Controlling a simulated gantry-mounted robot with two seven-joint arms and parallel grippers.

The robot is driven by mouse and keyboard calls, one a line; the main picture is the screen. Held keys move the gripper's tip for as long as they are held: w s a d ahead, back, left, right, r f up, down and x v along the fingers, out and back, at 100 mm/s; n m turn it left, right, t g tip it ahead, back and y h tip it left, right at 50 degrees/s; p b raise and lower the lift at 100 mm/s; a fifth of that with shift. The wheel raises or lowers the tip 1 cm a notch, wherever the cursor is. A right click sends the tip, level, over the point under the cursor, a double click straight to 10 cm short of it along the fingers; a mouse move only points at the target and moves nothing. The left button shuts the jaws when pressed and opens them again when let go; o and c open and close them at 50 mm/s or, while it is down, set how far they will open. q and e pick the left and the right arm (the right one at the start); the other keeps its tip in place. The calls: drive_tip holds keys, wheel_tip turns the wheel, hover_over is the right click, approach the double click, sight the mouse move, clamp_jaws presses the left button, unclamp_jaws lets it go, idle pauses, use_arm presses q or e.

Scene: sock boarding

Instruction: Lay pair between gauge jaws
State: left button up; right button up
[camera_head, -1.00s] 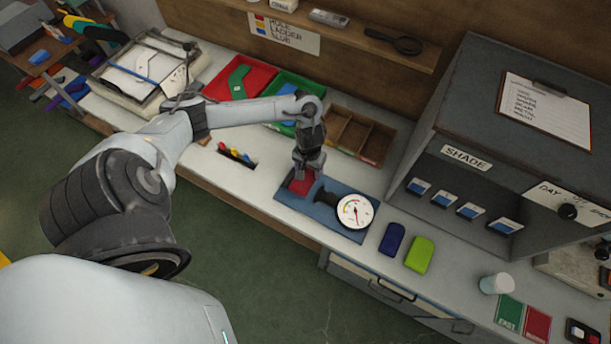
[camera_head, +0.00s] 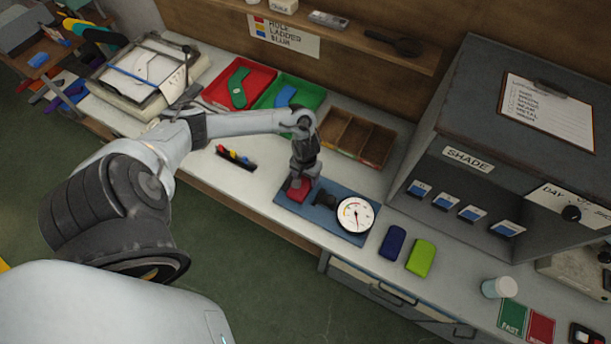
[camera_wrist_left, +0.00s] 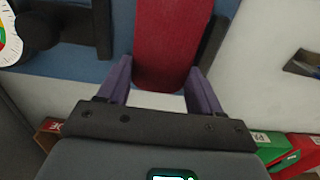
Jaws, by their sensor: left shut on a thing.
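My left gripper (camera_head: 301,180) is over the left part of the blue gauge base (camera_head: 342,231). It is shut on a red pair (camera_head: 296,194), which shows as a long red piece in the left wrist view (camera_wrist_left: 168,40). The purple fingers (camera_wrist_left: 165,82) are on either side of it. The gauge has a white dial (camera_head: 356,214) and a dark body (camera_head: 325,199). In the left wrist view one dark jaw (camera_wrist_left: 102,28) is left of the pair and another dark block (camera_wrist_left: 213,42) is close on its right. I cannot tell whether the pair rests on the base. My right gripper is not in view.
A red tray (camera_head: 213,95) with a green piece, a green tray (camera_head: 314,97) with a blue piece and a wooden divided box (camera_head: 366,120) stand behind. Navy (camera_head: 392,242) and lime (camera_head: 420,258) items lie right of the gauge. The shade cabinet (camera_head: 455,130) stands at right.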

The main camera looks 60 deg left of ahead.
sight(306, 179)
use_arm(q)
drive_tip(key=o, duration=1.1)
drive_tip(key=shift+o, duration=0.2)
wheel_tip(306, 179, up, 12)
drive_tip(key=p, duration=0.4)
drive_tip(key=w+d+m+t+h, duration=0.25)
drive_tip(key=d+m+t, duration=0.45)
drive_tip(key=d, duration=1.7)
drive_tip(key=s+a+r+m+g+y, duration=0.1)
drive_tip(key=s+r, duration=0.2)
drive_tip(key=s, duration=0.3)
drive_tip(key=s+a+r+g+y, duration=0.1)
drive_tip(key=s+r+g, duration=0.1)
drive_tip(key=s, duration=0.4)
drive_tip(key=shift+r+m, duration=0.4)
drive_tip(key=shift+r, duration=0.4)
